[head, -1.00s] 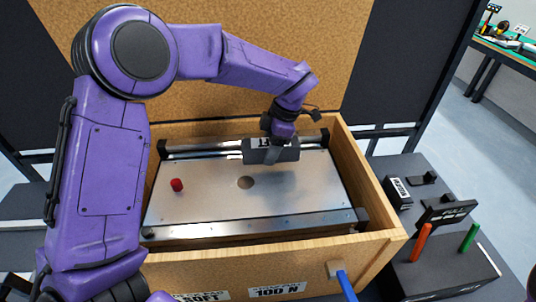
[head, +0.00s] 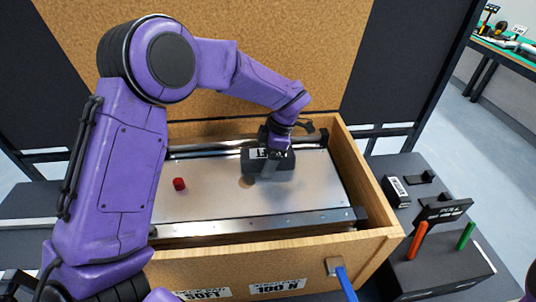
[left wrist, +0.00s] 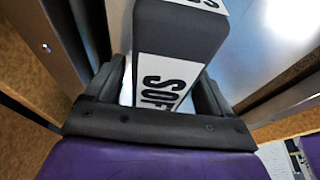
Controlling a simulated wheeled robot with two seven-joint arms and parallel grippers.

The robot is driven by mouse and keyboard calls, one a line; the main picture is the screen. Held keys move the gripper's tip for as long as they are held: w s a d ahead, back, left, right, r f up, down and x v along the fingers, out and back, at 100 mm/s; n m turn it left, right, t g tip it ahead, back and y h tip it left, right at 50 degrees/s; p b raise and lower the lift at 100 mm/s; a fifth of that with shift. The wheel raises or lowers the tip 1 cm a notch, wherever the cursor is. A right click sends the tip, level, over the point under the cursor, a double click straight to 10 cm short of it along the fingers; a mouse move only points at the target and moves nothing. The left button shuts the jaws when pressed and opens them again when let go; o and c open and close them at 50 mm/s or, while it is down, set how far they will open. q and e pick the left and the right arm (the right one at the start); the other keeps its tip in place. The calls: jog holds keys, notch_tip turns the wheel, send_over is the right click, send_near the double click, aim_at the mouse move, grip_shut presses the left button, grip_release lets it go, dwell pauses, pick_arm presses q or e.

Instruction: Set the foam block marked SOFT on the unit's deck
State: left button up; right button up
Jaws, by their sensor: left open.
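The foam block (head: 283,164) is dark grey with a white label and appears to rest on the unit's silver deck (head: 210,200), behind and right of the round hole. In the left wrist view the block (left wrist: 180,40) shows the marking SOFT. My left gripper (head: 272,148) is over the block from above. In the left wrist view my left gripper (left wrist: 163,78) is open, with one finger on each side of the block. The block's far underside is hidden. My right gripper is not in view.
A wooden frame (head: 365,185) walls the unit, with a SOFT label and a 100 N label (head: 277,287) in front. A dark control box (head: 440,270) with orange and green levers stands at right.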

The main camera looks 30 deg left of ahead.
pick_arm(q)
jog(key=v, duration=1.2)
jog(key=shift+r+b, duration=0.1)
jog(key=shift+b, duration=0.3)
